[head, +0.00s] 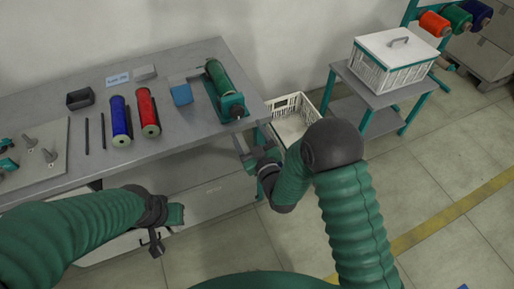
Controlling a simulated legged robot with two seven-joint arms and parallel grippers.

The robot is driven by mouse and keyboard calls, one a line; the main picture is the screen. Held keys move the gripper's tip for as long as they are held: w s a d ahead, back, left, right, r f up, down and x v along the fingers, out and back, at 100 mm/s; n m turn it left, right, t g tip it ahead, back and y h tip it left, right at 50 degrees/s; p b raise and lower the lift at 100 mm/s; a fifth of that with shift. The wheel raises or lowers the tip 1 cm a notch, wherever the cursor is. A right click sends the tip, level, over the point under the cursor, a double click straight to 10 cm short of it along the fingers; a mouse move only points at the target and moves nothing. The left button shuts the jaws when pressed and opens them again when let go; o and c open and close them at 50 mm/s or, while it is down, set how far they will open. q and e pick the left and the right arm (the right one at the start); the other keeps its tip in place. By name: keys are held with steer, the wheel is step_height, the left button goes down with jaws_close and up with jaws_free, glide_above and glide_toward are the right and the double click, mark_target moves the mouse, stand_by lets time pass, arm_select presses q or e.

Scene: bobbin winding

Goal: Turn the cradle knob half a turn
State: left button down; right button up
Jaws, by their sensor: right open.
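The teal cradle (232,102) stands at the right end of the grey workbench and holds a green bobbin (217,77) lying along it. The dark cradle knob (237,113) is at the cradle's near end, close to the bench's right edge. My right gripper (243,147) is open and empty, just below and in front of the knob, apart from it. My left gripper (166,238) hangs low in front of the bench, well away from the cradle. Its jaw opening is too unclear to tell.
A blue bobbin (121,121), a red bobbin (148,112), a blue block (181,94) and a dark open box (79,99) lie on the bench (185,134). A white crate (292,122) is on the floor right of it. A side table (368,89) carries a lidded basket (392,62).

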steer(key=v, duration=0.8)
steer(key=shift+s, duration=0.3)
steer(key=shift+d, duration=0.1)
